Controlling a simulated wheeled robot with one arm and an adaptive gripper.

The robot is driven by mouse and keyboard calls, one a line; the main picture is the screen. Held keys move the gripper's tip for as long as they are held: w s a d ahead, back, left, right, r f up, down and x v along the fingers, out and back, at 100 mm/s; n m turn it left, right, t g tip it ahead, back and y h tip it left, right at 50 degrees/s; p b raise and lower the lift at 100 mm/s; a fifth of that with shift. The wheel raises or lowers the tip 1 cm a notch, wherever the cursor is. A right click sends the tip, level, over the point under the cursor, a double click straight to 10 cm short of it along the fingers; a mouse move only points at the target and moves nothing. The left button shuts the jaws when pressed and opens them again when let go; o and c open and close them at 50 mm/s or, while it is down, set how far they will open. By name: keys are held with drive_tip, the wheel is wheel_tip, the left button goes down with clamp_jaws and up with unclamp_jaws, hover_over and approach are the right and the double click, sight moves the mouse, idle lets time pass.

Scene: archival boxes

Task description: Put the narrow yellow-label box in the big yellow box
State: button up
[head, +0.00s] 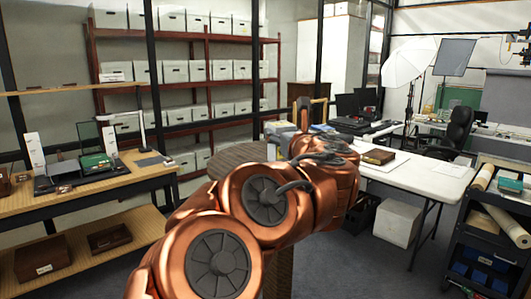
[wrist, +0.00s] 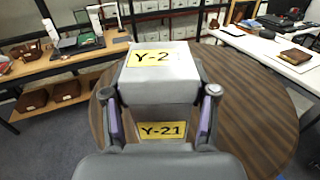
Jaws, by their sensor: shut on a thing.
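My gripper (wrist: 160,112) is over a round brown wood-grain table, with its two dark fingers closed on the sides of a pale grey-white box (wrist: 160,88). The box carries a yellow label reading "Y-2" on its upper face. A second yellow label, "Y-21" (wrist: 162,130), shows between the fingers close to my palm; I cannot tell whether it is on the same box. I cannot make out the big yellow box with certainty in either view.
The round table (wrist: 262,125) has bare top around the gripper. A wooden bench (head: 90,190) with frames and brown boxes stands left. A white table (head: 415,172) with a brown box (head: 378,156) stands right. Shelves of white boxes line the back. A dark cart (head: 495,235) is at far right.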

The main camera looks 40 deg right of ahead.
drive_tip(key=shift+w+d+f+p, duration=0.85)
drive_tip(key=shift+w+d, duration=0.75)
drive_tip(key=shift+w, duration=0.45)
drive_tip(key=shift+w+d+f+p, duration=0.7)
drive_tip(key=shift+w+d+p, duration=0.25)
drive_tip(key=shift+w+d, duration=0.9)
drive_tip(key=shift+w+d+f+p, duration=0.85)
drive_tip(key=shift+w+d, duration=0.45)
drive_tip(key=shift+w, duration=1)
drive_tip(key=shift+f, duration=0.25)
drive_tip(key=o, duration=1.4)
drive_tip(key=shift+c, duration=0.2)
drive_tip(key=shift+r, duration=0.15)
